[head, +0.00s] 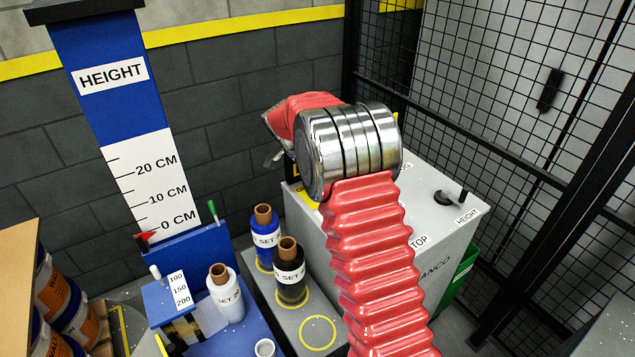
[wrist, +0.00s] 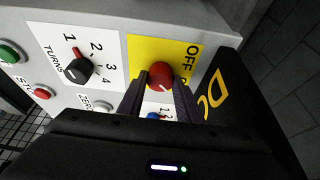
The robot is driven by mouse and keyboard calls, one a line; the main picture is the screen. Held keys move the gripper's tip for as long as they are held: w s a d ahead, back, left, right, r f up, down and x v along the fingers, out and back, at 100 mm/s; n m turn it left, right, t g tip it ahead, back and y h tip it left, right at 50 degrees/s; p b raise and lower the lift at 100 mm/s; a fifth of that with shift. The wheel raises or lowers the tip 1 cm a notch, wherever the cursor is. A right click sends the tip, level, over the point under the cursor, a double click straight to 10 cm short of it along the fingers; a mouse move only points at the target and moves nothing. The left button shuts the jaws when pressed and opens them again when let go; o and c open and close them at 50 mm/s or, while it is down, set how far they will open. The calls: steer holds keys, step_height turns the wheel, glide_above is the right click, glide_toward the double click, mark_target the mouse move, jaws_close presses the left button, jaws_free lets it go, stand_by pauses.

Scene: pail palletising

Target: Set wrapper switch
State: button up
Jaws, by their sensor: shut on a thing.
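The red rotary switch (wrist: 160,73) sits on a yellow plate (wrist: 147,52) marked OFF in the wrist view. A white mark shows on its face; I cannot tell exactly which setting it points at. My gripper (wrist: 160,86) has its two dark fingers on either side of the knob, shut on it. Other lettering on the plate is hidden behind the right finger. In the head view the switch is hidden behind my arm, at the far left side of the grey cabinet (head: 312,237).
Left of the switch are the black TURNS knob (wrist: 78,70), marked 1 to 4, a green button (wrist: 11,52), a red stop button (wrist: 43,92) and a ZERO button (wrist: 103,107). Wrap rolls (head: 288,270) stand left of the cabinet. A mesh fence (head: 520,120) closes the right side.

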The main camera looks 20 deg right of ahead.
steer(key=shift+w+a, duration=0.1)
steer(key=shift+a, duration=0.1)
steer(key=o, duration=1)
steer(key=shift+d, duration=0.1)
steer(key=shift+o, duration=0.2)
steer(key=v, duration=1.3)
steer(key=shift+r, duration=0.35)
